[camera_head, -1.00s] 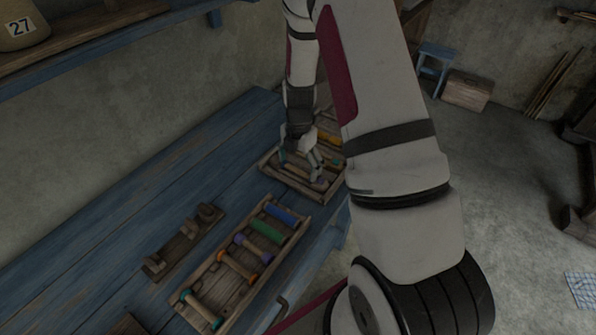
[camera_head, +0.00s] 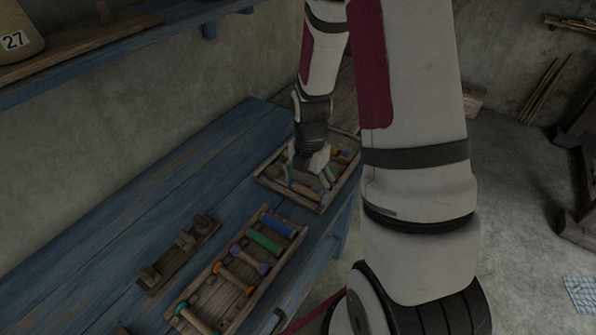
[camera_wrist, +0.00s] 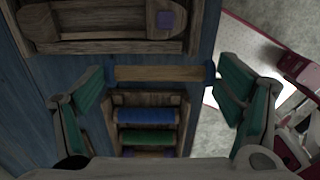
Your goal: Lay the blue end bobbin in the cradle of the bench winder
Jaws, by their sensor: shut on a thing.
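The blue end bobbin (camera_wrist: 160,74) has a plain wooden barrel and blue ends. In the wrist view it lies crosswise between the green pads of my gripper (camera_wrist: 160,80), which is shut on its two ends. In the head view my gripper (camera_head: 309,178) points down over the far tray, and the bobbin is hard to make out there. The bench winder (camera_head: 178,256) appears to be the low wooden stand with uprights on the blue bench, left of the near tray. Its cradle looks empty.
The near tray (camera_head: 186,298) holds several bobbins with coloured barrels or ends. The far tray (camera_head: 263,181) holds wooden pieces beneath my gripper. The blue bench (camera_head: 110,245) is clear left of the winder. A shelf (camera_head: 150,38) runs along the wall above.

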